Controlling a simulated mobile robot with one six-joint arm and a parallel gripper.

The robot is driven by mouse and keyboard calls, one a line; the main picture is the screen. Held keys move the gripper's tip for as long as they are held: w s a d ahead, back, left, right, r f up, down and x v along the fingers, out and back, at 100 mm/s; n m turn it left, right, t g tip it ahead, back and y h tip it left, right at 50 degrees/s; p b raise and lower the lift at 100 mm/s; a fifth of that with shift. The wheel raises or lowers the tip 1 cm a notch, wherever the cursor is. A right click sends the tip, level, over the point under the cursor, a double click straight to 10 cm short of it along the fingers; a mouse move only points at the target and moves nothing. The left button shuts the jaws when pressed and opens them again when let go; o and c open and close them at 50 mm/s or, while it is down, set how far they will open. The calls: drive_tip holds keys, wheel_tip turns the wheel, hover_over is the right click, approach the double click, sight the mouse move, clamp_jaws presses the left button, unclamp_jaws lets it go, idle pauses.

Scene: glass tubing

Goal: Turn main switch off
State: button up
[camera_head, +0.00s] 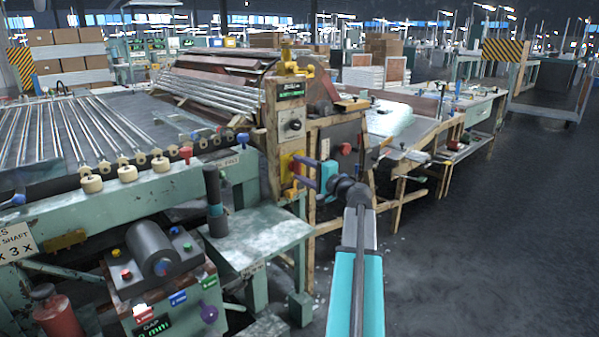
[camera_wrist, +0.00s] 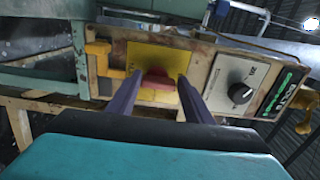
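The main switch appears to be the red handle (camera_wrist: 157,80) on a yellow plate (camera_wrist: 146,55), seen in the wrist view. In the head view the yellow plate (camera_head: 285,166) sits low on a worn upright panel, and my gripper partly covers it. My gripper (camera_wrist: 160,76) is open, with one finger on each side of the red handle. The tips reach close to the plate; I cannot tell whether they touch the handle. In the head view my gripper (camera_head: 308,172) points left at the panel.
A black rotary knob (camera_wrist: 240,93) and a green-lettered label (camera_wrist: 292,92) are on the same panel, right of the plate in the wrist view. A yellow bracket (camera_wrist: 103,60) stands left of it. A green machine table (camera_head: 255,240) is left of my arm; open floor (camera_head: 480,230) is right.

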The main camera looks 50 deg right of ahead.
drive_tip(key=shift+o, duration=1.3)
drive_tip(key=shift+f, duration=0.1)
drive_tip(key=s+a+p, duration=0.1)
drive_tip(key=s, duration=1.2)
drive_tip(key=shift+s+p, duration=0.35)
drive_tip(key=shift+p, duration=0.05)
